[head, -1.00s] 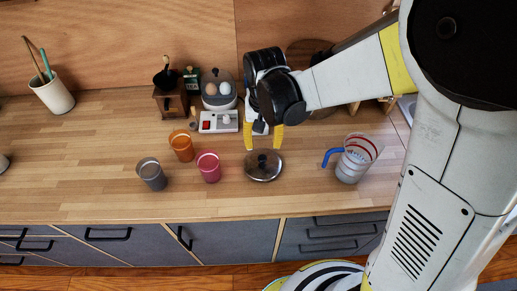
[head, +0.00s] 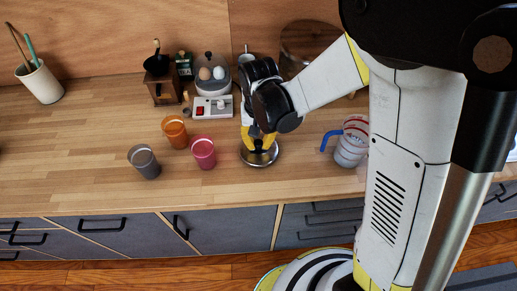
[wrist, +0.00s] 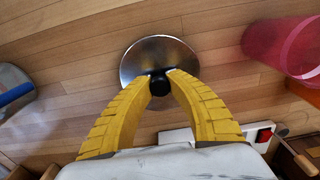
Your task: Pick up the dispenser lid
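The dispenser lid (head: 259,160) is a round, shiny metal disc with a black knob, at the counter's front middle. In the wrist view the lid (wrist: 142,50) shows beyond my fingertips, with its black knob (wrist: 159,86) between them. My gripper (head: 260,142) points down over the lid. Its two yellow fingers (wrist: 160,78) are drawn in against both sides of the knob. The lid appears to rest flat on the counter. My fingers hide part of the lid in the head view.
An orange cup (head: 175,131), a pink cup (head: 203,152) and a grey cup (head: 144,161) stand left of the lid. A measuring jug (head: 351,148) with a blue handle stands right. Behind are an egg cooker (head: 213,82) and a coffee grinder (head: 164,88). The counter's front edge is near.

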